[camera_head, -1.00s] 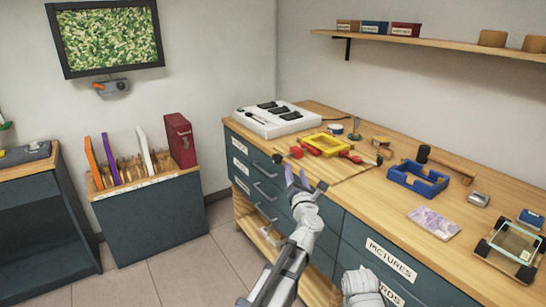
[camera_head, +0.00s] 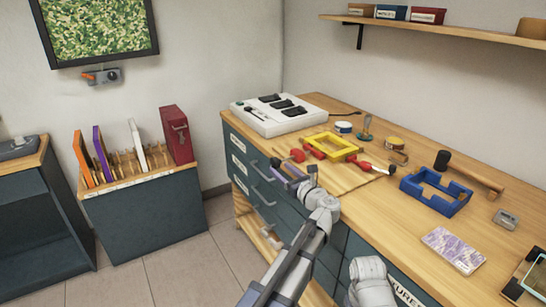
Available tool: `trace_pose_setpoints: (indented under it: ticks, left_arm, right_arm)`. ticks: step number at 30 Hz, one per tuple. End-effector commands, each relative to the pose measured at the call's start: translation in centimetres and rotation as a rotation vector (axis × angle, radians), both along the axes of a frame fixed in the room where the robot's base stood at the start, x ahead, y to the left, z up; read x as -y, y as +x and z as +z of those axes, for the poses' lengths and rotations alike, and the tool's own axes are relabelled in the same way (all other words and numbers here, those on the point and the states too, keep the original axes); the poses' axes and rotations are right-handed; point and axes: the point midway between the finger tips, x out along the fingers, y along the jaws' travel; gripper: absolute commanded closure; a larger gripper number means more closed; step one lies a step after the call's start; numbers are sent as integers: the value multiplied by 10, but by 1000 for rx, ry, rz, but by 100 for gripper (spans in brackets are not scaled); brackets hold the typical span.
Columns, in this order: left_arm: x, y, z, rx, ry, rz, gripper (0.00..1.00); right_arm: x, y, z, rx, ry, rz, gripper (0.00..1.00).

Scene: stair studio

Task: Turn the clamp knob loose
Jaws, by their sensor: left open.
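A yellow frame (camera_head: 332,146) lies on a pale wooden board on the workbench. Red clamp parts (camera_head: 314,151) lie along its near side, with a rounded red knob (camera_head: 297,155) at their left end. Another red piece (camera_head: 357,163) at the frame's right side leads to a small dark end (camera_head: 391,171). Which of these is the clamp knob I cannot tell for sure. My left gripper (camera_head: 299,174) is open and empty at the bench's front edge, just below the red knob in the picture; contact is not visible. My right gripper is not in view.
A white box with black pads (camera_head: 277,127) stands at the bench's back left. A blue frame (camera_head: 436,205), a mallet (camera_head: 468,177) and a patterned card (camera_head: 453,249) lie to the right. Drawers (camera_head: 240,170) front the bench. A shelf (camera_head: 462,31) hangs above.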

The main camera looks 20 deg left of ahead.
Motion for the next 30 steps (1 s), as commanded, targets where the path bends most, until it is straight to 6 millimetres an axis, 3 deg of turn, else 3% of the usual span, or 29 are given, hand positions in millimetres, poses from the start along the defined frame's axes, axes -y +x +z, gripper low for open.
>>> trace_pose_setpoints:
  ticks: [5,21,30]
  left_arm:
    - [-3,3,0,1,-1,1,40]
    - [-57,46,0,0,0,0,40]
    - [-62,48,0,1,1,0,40]
  right_arm:
    - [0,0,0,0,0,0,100]
    - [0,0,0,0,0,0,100]
    - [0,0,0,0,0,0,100]
